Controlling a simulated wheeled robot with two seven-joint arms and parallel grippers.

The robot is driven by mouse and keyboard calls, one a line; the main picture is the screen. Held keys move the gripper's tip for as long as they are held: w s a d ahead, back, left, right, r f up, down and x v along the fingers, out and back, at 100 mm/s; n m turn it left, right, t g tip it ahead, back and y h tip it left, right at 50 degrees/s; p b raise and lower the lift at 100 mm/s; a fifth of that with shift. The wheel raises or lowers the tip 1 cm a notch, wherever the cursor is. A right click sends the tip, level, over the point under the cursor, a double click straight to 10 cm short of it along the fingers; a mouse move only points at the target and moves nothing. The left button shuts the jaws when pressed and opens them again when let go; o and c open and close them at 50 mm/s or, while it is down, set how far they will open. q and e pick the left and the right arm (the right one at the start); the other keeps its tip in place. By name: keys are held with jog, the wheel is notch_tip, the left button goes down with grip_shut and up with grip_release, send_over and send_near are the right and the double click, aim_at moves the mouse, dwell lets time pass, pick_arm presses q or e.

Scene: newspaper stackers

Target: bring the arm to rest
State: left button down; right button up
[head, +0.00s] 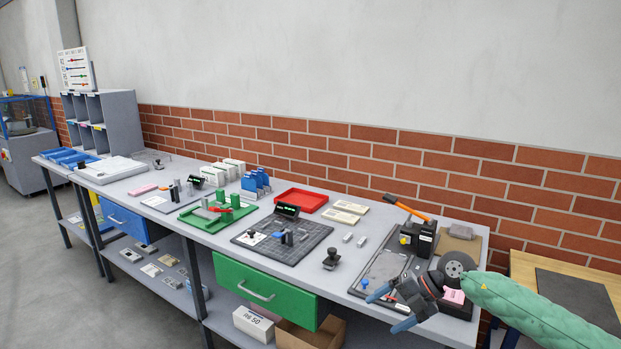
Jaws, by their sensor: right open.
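My right gripper (388,307) is at the right end of the grey workbench (347,248), its arm in a green quilted sleeve coming in from the right. Its two blue-grey fingers are spread apart with nothing seen between them. The gripper is over or just in front of a dark tray (385,268) and partly hides it. I cannot tell whether it touches the bench. My left gripper is not in view.
A black device with an orange lever (407,210) stands close behind the right gripper. A black stamp (331,259), a dark mat (262,247), a green tray (228,221) and a red tray (301,200) lie further left. A green drawer (262,289) is below the bench top.

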jog(key=a+r+m+t+y, duration=0.1)
jog(key=a+m+t+y, duration=0.8)
jog(key=a, duration=0.4)
jog(key=s+d+f+m+t+h, duration=0.2)
jog(key=d+f+m+t+h, duration=0.15)
jog(key=f+m+h, duration=0.45)
jog(key=s+d+f+m+t+h, duration=0.25)
jog(key=d+f+m+h, duration=0.25)
jog(key=f+m+h, duration=0.35)
jog(key=s+d+f+m+g+h, duration=0.1)
jog(key=s+f+m+g, duration=0.15)
jog(key=s+f, duration=0.5)
jog(key=s+d+f+m+g+h, duration=0.1)
jog(key=s+d+f+g+h, duration=0.1)
jog(key=s+f+g, duration=0.35)
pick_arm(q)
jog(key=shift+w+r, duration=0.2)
pick_arm(e)
jog(key=s+a+f+g+y, duration=0.1)
jog(key=s+f+g, duration=0.2)
jog(key=s, duration=0.7)
jog(key=s+a+f+m+g, duration=0.1)
jog(key=s+f+g, duration=0.2)
jog(key=s+f, duration=0.5)
jog(key=s, duration=0.3)
jog(key=shift+m+y, duration=0.3)
jog(key=shift+y, duration=0.05)
